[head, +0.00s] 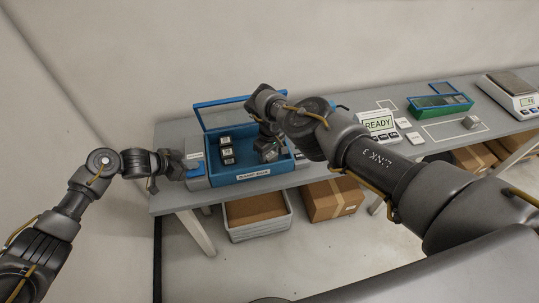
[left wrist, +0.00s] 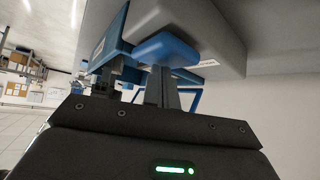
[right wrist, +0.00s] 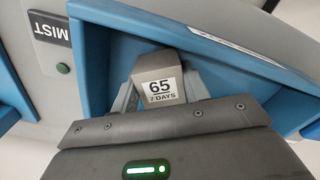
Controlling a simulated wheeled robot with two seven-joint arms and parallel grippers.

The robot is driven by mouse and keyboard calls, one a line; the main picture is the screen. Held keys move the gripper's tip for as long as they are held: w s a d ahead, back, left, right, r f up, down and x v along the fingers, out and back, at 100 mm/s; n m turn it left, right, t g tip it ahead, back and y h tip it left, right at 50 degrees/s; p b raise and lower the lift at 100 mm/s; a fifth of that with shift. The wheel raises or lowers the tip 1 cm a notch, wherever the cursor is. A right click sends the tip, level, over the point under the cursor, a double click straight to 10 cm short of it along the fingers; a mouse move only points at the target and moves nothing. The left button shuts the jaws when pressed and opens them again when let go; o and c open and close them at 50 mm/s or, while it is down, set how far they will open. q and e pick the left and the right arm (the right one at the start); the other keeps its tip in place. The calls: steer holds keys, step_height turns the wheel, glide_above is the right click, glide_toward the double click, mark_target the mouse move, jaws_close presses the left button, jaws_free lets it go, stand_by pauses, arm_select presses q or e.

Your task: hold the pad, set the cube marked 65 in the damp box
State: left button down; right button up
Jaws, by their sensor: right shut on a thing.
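The damp box (head: 215,180) is a blue open box on the bench, with a label on its front wall and its lid raised behind. Three small dark cubes with pale labels (head: 227,151) stand in its left part. My right gripper (right wrist: 160,98) is shut on the cube marked 65 (right wrist: 159,86), also marked 7 DAYS, inside or just over the box's right part. Whether the cube touches the floor cannot be told. The blue pad (left wrist: 165,50) is at the box's left end. My left gripper (left wrist: 164,90) has its fingers together at the pad, seemingly touching it.
A grey panel marked MIST (right wrist: 50,32) with a green button adjoins the box. A READY display (head: 378,123), a green tray (head: 440,104) and a scale (head: 512,92) stand further right. A loose grey cube (head: 471,122) lies there. Cartons and a bin sit under the bench.

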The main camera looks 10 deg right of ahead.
arm_select(q)
steer(key=shift+f, duration=0.1)
arm_select(e)
steer(key=shift+f, duration=0.15)
steer(key=o, duration=1.3)
steer(key=shift+c, duration=0.2)
arm_select(q)
steer(key=shift+s, duration=0.1)
arm_select(e)
steer(key=shift+r, duration=5)
steer(key=shift+s, duration=0.1)
steer(key=s+a+r, duration=0.1)
steer(key=s+a, duration=0.1)
steer(key=s, duration=0.7)
steer(key=s+a+r, duration=0.2)
steer(key=s, duration=0.8)
steer(key=shift+s+a, duration=0.15)
steer(key=shift+a, duration=0.05)
